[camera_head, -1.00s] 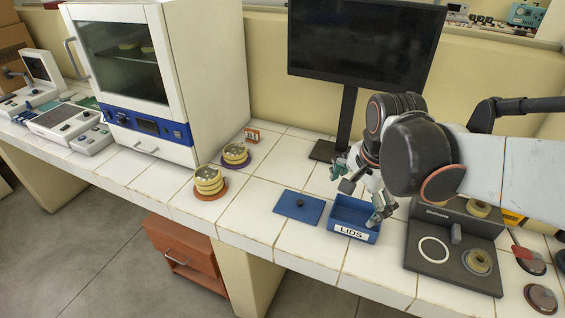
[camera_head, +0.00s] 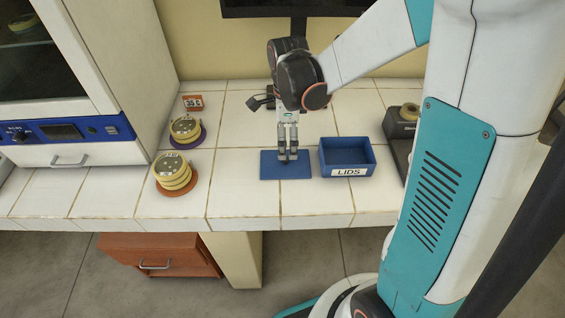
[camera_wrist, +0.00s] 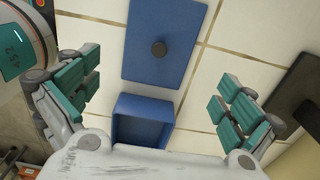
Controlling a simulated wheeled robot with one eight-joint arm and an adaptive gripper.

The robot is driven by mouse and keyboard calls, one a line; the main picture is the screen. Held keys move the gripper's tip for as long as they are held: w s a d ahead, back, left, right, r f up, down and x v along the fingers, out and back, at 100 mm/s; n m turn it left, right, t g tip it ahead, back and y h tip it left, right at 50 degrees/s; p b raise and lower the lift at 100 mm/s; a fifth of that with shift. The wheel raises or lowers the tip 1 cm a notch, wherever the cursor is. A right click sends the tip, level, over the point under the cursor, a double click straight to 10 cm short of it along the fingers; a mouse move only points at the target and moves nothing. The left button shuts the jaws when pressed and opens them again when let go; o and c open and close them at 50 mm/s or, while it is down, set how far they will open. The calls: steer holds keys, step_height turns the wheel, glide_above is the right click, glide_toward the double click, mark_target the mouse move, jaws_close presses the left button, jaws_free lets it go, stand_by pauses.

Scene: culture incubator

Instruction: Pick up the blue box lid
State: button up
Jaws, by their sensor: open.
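The blue box lid (camera_head: 270,168) is a flat blue plate lying on the tiled bench, left of the open blue box (camera_head: 347,170) marked LIDS. In the wrist view the lid (camera_wrist: 181,24) shows a dark round knob (camera_wrist: 158,48) in its middle, with the blue box (camera_wrist: 143,108) below it. My gripper (camera_head: 287,156) points down over the lid in the head view and hides the knob there. In the wrist view my gripper (camera_wrist: 155,98) is open, its teal-padded fingers wide apart with nothing between them. I cannot tell whether the fingertips touch the lid.
Two stacks of yellowish dishes stand left of the lid, one on an orange disc (camera_head: 174,174) and one on a purple disc (camera_head: 186,131). The incubator (camera_head: 75,140) is further left. A dark device (camera_head: 397,125) stands right of the box. Bare tiles lie around the lid.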

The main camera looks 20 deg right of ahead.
mark_target(285, 161)
steer(key=f+b, duration=0.1)
steer(key=f, duration=0.3)
steer(key=f+b, duration=0.2)
steer(key=f, duration=0.2)
steer(key=shift+a+f+b, duration=0.2)
steer(key=shift+f+b, duration=0.05)
steer(key=shift+b, duration=0.05)
steer(key=shift+r, duration=0.1)
steer(key=shift+s, duration=0.15)
steer(key=c, duration=2)
steer(key=shift+o, duration=0.2)
